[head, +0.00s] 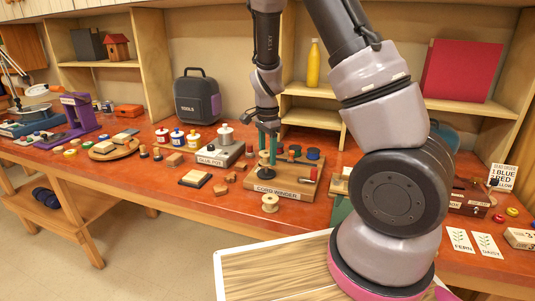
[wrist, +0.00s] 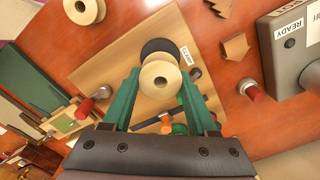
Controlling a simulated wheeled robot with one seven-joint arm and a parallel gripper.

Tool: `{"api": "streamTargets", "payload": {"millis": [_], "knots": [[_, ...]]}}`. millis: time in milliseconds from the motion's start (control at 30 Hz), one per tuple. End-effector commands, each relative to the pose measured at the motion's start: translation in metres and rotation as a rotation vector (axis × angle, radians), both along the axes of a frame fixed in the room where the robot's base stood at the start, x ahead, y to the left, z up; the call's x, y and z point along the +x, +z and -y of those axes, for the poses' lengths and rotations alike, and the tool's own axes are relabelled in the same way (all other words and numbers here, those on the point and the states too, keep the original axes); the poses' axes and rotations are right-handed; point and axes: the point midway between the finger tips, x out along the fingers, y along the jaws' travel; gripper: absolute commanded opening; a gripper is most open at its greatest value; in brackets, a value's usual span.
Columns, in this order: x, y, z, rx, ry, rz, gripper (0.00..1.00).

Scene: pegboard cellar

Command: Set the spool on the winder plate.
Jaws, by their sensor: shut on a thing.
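My gripper (wrist: 160,92) has green fingers and is shut on a pale wooden spool (wrist: 160,82). The winder plate, a dark disc (wrist: 150,46), shows partly behind the spool in the wrist view, on the wooden cord winder board (wrist: 120,82). The spool overlaps the disc there; I cannot tell whether they touch. In the head view my gripper (head: 267,150) points down over the left part of the cord winder (head: 285,192). The held spool is hard to make out there.
Another wooden spool (head: 270,203) stands on the bench in front of the winder. A red-handled crank (head: 313,173) is at the board's right. The glue pot box (head: 220,154) is to the left. Small wooden blocks (head: 221,189) lie between them.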

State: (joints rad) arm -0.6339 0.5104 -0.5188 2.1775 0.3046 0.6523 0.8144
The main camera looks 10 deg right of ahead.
Motion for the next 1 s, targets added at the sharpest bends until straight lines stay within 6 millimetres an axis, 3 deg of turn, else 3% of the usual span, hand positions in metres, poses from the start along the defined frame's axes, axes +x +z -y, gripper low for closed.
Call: {"api": "streamTargets", "payload": {"millis": [1000], "knots": [[0.0,-0.0112,0.0001,0.0,0.0,0.0,0.07]]}}
